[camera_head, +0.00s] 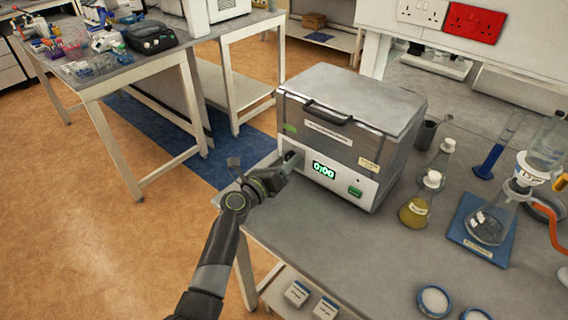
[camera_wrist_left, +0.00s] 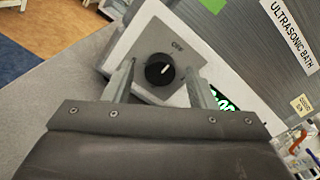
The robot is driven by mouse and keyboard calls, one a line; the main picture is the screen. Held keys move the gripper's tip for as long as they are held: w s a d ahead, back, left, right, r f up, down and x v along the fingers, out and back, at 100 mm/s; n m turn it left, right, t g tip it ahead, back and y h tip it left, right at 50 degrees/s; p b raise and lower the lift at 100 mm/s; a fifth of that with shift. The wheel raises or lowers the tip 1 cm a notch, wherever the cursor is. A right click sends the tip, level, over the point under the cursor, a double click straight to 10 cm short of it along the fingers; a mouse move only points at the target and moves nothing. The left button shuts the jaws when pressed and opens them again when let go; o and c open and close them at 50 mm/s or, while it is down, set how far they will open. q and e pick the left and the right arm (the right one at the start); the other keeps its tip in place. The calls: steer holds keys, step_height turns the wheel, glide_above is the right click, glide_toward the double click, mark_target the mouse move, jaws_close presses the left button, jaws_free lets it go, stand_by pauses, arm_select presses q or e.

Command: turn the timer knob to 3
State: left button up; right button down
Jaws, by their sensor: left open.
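The ultrasonic bath (camera_head: 345,125) is a grey and white box with its lid down, standing on the grey bench. The black timer knob (camera_wrist_left: 160,69) is on its white front panel, with a white pointer mark and the label "OFF" above it. My left gripper (camera_head: 291,160) is at the left end of that panel and hides the knob in the head view. In the left wrist view my left gripper (camera_wrist_left: 161,75) is open, with one finger on each side of the knob and gaps between. The green display (camera_head: 323,170) reads 0:00. My right gripper is not in view.
A green switch (camera_head: 355,191) sits on the panel right of the display. Flasks, such as one with yellow liquid (camera_head: 414,211), and a blue-based stand (camera_head: 480,232) are to the right. Bare bench (camera_head: 330,235) lies in front of the bath.

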arm_select(q)
steer(key=shift+c, duration=0.4)
steer(key=c, duration=0.9)
